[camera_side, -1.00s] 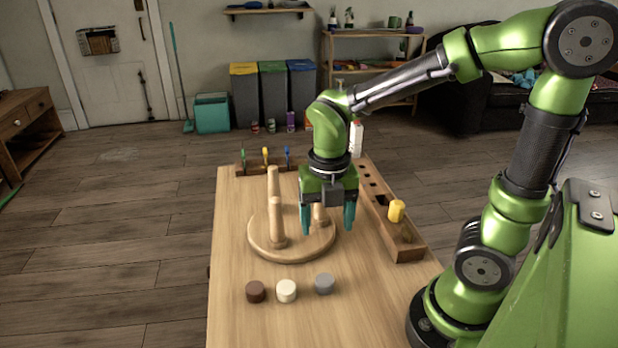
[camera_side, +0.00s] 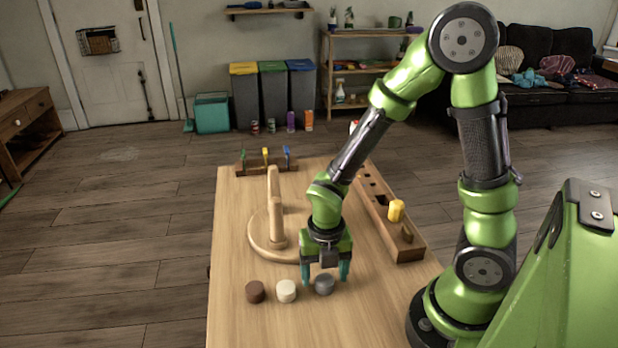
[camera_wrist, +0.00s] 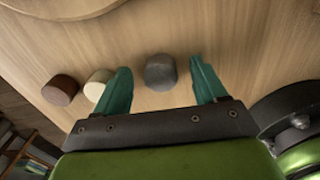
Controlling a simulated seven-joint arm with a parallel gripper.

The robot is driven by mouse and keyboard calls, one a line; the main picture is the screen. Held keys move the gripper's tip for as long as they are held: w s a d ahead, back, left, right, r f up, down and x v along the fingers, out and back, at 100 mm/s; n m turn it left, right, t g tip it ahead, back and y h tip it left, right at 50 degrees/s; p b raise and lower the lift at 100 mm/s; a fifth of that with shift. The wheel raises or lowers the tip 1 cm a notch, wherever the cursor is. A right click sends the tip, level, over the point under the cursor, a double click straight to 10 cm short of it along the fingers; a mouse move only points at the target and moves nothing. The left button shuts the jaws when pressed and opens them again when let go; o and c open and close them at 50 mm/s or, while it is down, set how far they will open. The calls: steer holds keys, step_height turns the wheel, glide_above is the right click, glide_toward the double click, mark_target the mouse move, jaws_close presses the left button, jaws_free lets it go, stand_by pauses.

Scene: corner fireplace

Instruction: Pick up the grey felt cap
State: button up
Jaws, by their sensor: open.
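The grey felt cap (camera_side: 324,284) stands on the wooden table at the right end of a row of three caps. My gripper (camera_side: 325,280) is open above it, with its teal fingers pointing down. The side view does not settle whether the fingertips reach down beside the cap. Nothing is held.
A cream cap (camera_side: 286,291) stands close left of the grey one, with a brown cap (camera_side: 255,292) beyond. A wooden rack (camera_side: 408,252) holding a yellow piece (camera_side: 396,211) is at the right.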

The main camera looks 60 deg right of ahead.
mark_target(324, 276)
steer(key=shift+c, duration=0.4)
steer(key=c, duration=0.8)
steer(key=shift+c, duration=0.2)
step_height(324, 276, up, 9)
steer(key=w+d+r+m, duration=0.9)
steer(key=w+d+r, duration=0.1)
steer(key=d+r, duration=0.4)
steer(key=shift+d, duration=0.55)
steer(key=shift+w, duration=0.15)
